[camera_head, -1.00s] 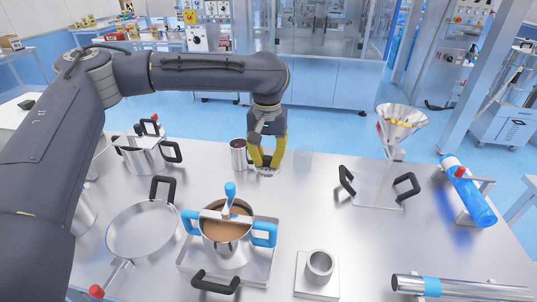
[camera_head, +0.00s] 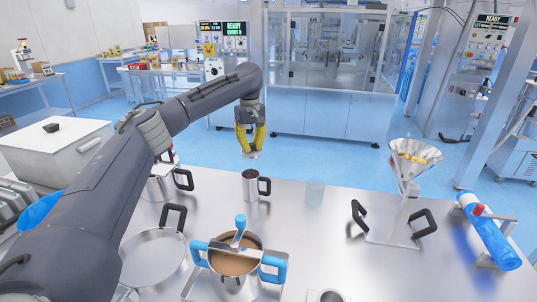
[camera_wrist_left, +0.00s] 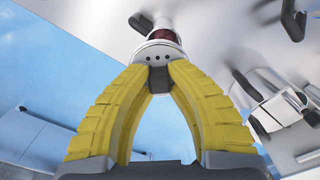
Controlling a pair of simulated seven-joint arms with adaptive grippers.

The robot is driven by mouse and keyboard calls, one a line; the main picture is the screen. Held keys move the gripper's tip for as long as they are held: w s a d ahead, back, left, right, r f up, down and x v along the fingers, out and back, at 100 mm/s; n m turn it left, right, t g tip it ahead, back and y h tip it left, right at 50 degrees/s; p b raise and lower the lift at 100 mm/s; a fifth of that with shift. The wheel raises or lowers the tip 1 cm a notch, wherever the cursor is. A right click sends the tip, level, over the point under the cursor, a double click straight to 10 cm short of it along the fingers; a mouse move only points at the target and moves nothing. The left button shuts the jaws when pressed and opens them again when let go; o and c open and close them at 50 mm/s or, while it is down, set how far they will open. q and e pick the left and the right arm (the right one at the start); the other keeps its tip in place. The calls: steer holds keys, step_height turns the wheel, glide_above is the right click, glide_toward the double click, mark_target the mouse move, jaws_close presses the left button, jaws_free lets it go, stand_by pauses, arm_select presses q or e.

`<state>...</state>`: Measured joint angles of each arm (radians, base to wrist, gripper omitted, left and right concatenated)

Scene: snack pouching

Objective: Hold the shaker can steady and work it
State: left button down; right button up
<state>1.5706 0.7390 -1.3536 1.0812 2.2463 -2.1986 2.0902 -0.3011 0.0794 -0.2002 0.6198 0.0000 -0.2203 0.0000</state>
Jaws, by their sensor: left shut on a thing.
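My left gripper (camera_head: 251,141) has yellow fingers, closed at the tips and raised above the table's far edge. It is shut on the dark knob (camera_wrist_left: 158,80) of a small silvery round piece with holes (camera_wrist_left: 160,52), which looks like a pierced lid. This piece also shows below the fingertips in the head view (camera_head: 252,154). A metal can with a black handle (camera_head: 249,187) stands upright on the table, apart from the gripper and below it. Its reddish inside shows in the left wrist view (camera_wrist_left: 162,35). My right gripper is not in view.
A pot of brown liquid with blue handles (camera_head: 233,265) is nearer. A pan (camera_head: 153,258) lies left, a funnel stand (camera_head: 408,170) and blue cylinder (camera_head: 490,235) right.

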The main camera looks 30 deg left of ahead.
arm_select(q)
steer(key=shift+s+a+f, duration=0.15)
steer(key=shift+a+f, duration=0.05)
steer(key=shift+a, duration=0.15)
steer(key=shift+f, duration=2.8)
steer(key=s+d+m, duration=0.3)
steer(key=d, duration=0.4)
steer(key=s+d+m, duration=0.2)
steer(key=s+d, duration=0.1)
steer(key=d, duration=0.5)
steer(key=s+d+m, duration=0.3)
steer(key=s+d, duration=0.1)
steer(key=s, duration=0.3)
steer(key=s+d+m, duration=0.3)
steer(key=s+d, duration=0.1)
steer(key=s, duration=0.4)
steer(key=shift+s+d+f, duration=0.25)
steer(key=shift+d+f, duration=0.05)
steer(key=shift+d, duration=0.05)
